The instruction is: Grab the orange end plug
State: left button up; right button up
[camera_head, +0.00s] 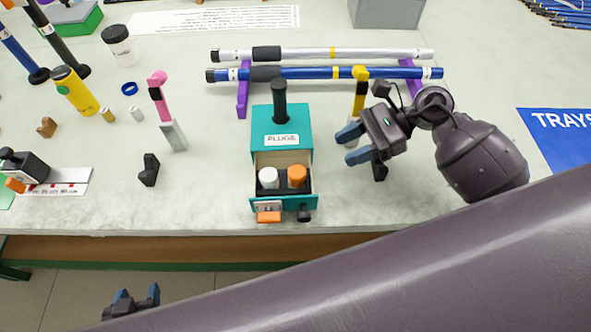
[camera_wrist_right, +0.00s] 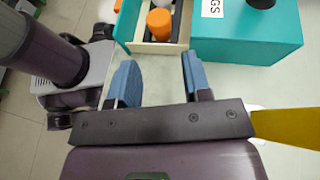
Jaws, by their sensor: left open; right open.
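The orange end plug (camera_head: 297,176) stands in the right part of a dark holder in the open drawer of a teal box labelled PLUGS (camera_head: 266,143). A white plug (camera_head: 268,178) stands beside it on the left. My right gripper (camera_head: 351,145) is open and empty, to the right of the box and apart from it. In the right wrist view the orange end plug (camera_wrist_right: 160,23) shows beyond and between the open fingers (camera_wrist_right: 160,80). My left gripper (camera_head: 134,298) is open and empty at the bottom left, in front of the table edge.
A black post (camera_head: 280,102) rises from the box top. An orange piece (camera_head: 268,216) and a black knob (camera_head: 304,213) are on the drawer front. Blue (camera_head: 310,73) and silver (camera_head: 360,53) rods lie behind on purple supports. A yellow-and-black tool (camera_head: 359,92) stands by my right gripper.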

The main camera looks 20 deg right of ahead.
aim_at(302, 170)
jog(key=shift+x, duration=5)
jog(key=shift+s+r, duration=0.1)
jog(key=shift+s, duration=0.05)
jog(key=c, duration=0.6)
